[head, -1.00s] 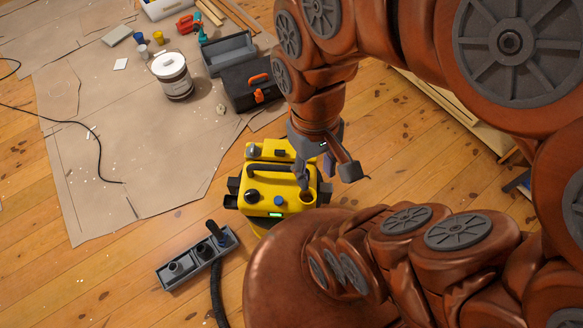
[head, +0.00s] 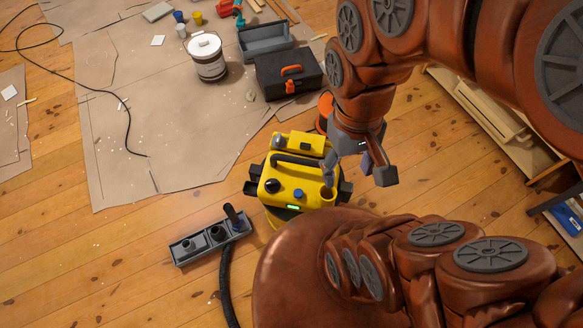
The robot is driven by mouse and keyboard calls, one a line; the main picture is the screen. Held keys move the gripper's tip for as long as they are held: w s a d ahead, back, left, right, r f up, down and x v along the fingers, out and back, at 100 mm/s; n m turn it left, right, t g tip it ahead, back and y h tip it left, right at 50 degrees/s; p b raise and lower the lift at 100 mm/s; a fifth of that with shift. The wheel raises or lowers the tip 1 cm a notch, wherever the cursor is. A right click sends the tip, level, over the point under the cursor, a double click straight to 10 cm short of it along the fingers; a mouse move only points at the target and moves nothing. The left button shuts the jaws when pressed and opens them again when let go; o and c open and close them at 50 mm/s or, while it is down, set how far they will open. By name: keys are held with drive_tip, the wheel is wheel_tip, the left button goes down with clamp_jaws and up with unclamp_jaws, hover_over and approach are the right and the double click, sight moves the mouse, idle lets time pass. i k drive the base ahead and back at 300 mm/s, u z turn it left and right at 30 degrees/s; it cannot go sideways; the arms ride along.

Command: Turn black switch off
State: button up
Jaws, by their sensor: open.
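A yellow machine (head: 313,173) with a black carry handle stands on the wooden floor at the centre of the head view. A round black knob (head: 272,186), which looks like the black switch, sits on its top at the near left. A blue knob (head: 298,194) is to the right of it, and a small green light (head: 292,208) glows on the front. The switch's setting is too small to tell. My gripper (head: 357,177) is open and empty, pointing down over the machine's right side, apart from the black knob. One finger overlaps the machine's right end in the picture.
A grey floor attachment (head: 195,251) with a black hose lies at the front left. A black toolbox (head: 289,75), a grey tray (head: 265,45) and a white bucket (head: 208,58) stand behind. Cardboard (head: 170,130) covers the floor at left. Planks lie at the right.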

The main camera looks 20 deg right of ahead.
sight(272, 186)
drive_tip(key=z, duration=1.9)
drive_tip(key=k, duration=1.35)
drive_tip(key=u, duration=1.9)
drive_tip(key=i, duration=0.5)
drive_tip(key=z, duration=0.1)
